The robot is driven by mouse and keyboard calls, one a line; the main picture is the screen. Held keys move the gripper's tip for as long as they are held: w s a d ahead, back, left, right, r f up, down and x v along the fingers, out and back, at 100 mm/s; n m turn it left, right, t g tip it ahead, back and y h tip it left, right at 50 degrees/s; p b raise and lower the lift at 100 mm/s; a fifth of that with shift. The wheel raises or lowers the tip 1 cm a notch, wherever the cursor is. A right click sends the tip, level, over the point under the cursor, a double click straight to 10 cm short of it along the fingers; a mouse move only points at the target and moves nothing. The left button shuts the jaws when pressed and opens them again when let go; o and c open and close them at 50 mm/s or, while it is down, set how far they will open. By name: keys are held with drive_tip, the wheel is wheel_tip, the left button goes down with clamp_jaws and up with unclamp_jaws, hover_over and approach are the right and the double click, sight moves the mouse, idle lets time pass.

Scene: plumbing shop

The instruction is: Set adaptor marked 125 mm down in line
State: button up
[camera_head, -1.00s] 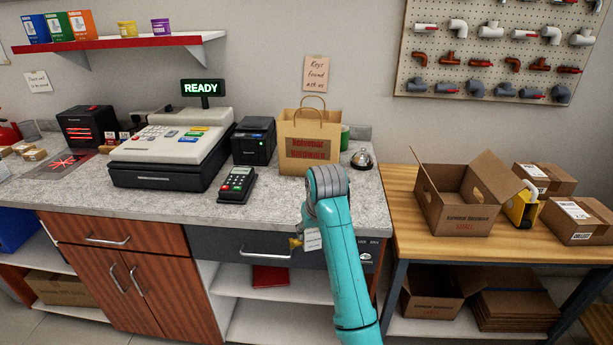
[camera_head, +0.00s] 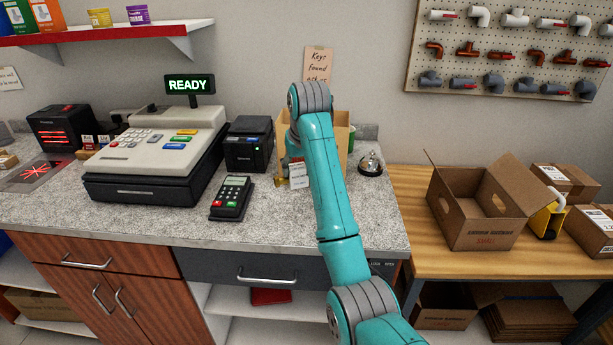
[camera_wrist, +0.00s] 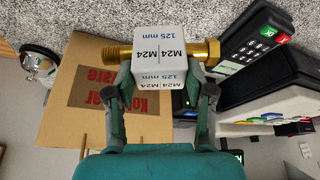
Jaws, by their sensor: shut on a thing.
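The adaptor (camera_wrist: 160,65) is a brass threaded piece with a white block label reading "125 mm" and "M24". My gripper (camera_wrist: 166,88) is shut on it, one finger at each side of the label, with brass ends sticking out left and right. In the head view the adaptor (camera_head: 300,178) shows beside my arm, in front of the paper bag and over the counter (camera_head: 270,215). My arm hides most of the gripper there. I cannot tell how high the adaptor is above the counter. No row of adaptors is clear in view.
The paper bag (camera_head: 341,140) stands behind my arm, with a bell (camera_head: 371,163) to its right. A card terminal (camera_head: 231,197), a black printer (camera_head: 248,143) and the cash register (camera_head: 155,155) stand left. The counter front between terminal and right edge looks clear. An open carton (camera_head: 470,222) sits on the wooden table.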

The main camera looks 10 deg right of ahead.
drive_tip(key=shift+w+f, duration=0.2)
drive_tip(key=shift+w, duration=0.05)
drive_tip(key=shift+f, duration=0.4)
hover_over(299, 213)
wheel_tip(299, 213, down, 9)
drive_tip(key=shift+w+r, duration=0.1)
drive_tip(key=shift+r, duration=0.05)
drive_tip(key=o, duration=1.3)
